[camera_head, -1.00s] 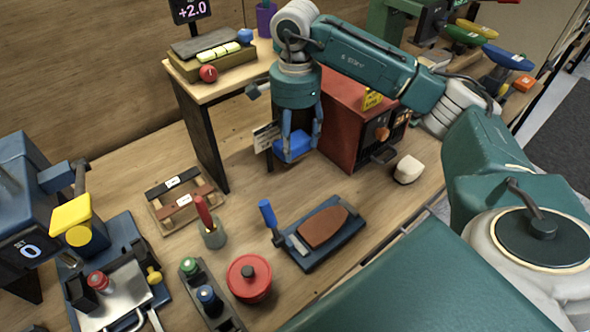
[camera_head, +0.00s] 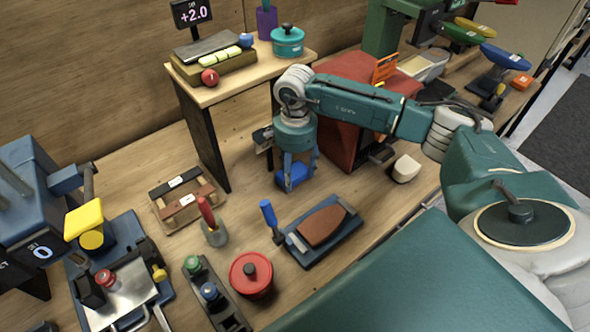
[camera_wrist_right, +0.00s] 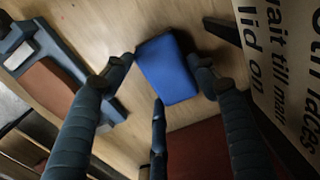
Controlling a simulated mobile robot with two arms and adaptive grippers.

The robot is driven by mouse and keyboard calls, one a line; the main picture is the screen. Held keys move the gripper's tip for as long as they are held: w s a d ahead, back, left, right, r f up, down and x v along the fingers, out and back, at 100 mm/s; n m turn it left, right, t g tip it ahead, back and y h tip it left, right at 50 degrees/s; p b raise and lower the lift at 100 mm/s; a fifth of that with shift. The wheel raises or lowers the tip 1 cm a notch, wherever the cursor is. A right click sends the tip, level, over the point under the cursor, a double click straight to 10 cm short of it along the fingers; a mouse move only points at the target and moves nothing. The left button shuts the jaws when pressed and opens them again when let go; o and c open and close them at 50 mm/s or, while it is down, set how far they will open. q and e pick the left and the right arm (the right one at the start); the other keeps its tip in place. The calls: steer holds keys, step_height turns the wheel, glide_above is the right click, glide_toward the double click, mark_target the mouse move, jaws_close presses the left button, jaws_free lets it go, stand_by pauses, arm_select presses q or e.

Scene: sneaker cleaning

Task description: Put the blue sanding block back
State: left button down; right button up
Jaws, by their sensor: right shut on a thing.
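The blue sanding block (camera_head: 297,177) is between the fingers of my right gripper (camera_head: 296,168), low over the wooden bench or touching it; I cannot tell which. In the right wrist view the blue block (camera_wrist_right: 167,69) lies between the fingertips of my right gripper (camera_wrist_right: 160,82), with fingers at its left and right sides and one at its near edge. The gripper is shut on it. My left gripper is not in view.
A red box-like machine (camera_head: 342,140) stands close behind the gripper. A white block (camera_head: 405,168) is to its right. A sharpening stone on a blue base (camera_head: 322,228) is in front. A small raised shelf (camera_head: 240,83) is at the left. Bare bench lies left of the gripper.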

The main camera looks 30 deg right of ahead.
mark_target(295, 174)
steer(key=shift+f, duration=0.1)
steer(key=o, duration=0.8)
steer(key=shift+r, duration=0.55)
step_height(295, 174, up, 11)
steer(key=b, duration=0.2)
